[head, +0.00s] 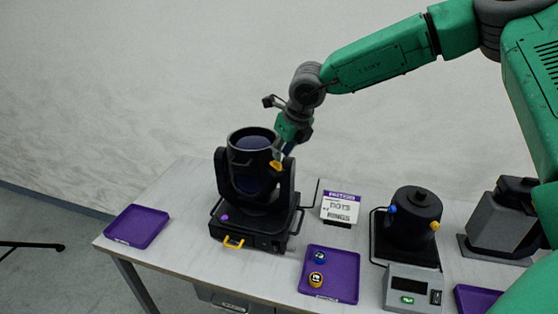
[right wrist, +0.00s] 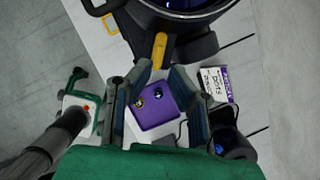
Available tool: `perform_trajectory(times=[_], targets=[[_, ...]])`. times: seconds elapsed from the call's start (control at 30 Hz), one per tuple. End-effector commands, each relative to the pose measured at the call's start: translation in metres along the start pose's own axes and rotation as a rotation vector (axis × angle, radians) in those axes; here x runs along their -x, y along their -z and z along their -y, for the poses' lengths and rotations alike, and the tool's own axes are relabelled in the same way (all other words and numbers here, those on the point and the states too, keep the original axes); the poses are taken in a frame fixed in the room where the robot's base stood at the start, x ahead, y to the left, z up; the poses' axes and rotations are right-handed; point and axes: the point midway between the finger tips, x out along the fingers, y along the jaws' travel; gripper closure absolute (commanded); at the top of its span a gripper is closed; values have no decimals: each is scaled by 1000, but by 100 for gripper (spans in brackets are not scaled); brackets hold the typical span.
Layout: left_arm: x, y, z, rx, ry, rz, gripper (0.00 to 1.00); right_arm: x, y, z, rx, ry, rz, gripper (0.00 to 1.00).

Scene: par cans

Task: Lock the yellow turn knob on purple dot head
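The black moving head light (head: 252,195) stands on the left part of the table, with a purple dot (head: 225,217) on its base. Its yellow turn knob (head: 275,165) sticks out at the right of the head, near the yoke arm. The knob also shows in the right wrist view (right wrist: 159,48). My right gripper (head: 286,152) is at the knob, reaching down from above and behind. In the right wrist view its two fingers (right wrist: 162,70) are apart, with the knob between or just beyond their tips. Contact cannot be told.
A yellow handle (head: 234,243) is on the base's front. A purple tray (head: 137,226) lies left; another (head: 345,262) holds a blue and a yellow round piece. A sign (head: 340,208) stands behind it. A second black fixture (head: 414,215) and a grey device (head: 412,289) are right.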

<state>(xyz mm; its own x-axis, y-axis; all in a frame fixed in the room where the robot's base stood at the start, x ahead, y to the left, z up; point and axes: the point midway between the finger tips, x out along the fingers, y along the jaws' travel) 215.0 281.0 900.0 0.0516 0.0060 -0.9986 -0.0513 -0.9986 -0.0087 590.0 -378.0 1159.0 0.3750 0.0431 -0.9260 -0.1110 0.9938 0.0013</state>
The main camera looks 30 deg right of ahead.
Motion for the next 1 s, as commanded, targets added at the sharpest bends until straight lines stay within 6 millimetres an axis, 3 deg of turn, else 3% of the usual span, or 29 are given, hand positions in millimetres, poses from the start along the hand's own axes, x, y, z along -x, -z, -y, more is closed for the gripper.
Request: perform_trajectory(times=[0.2,0.4,1.0], targets=[[0,0,0,0,0,0,44,47,-1,1,-2,-3,1,84],[0,1,0,0,0,0,44,70,-1,1,0,-2,-3,84],[-1,4,0,0,0,2,44,75,0,1,0,-2,-5,84]])
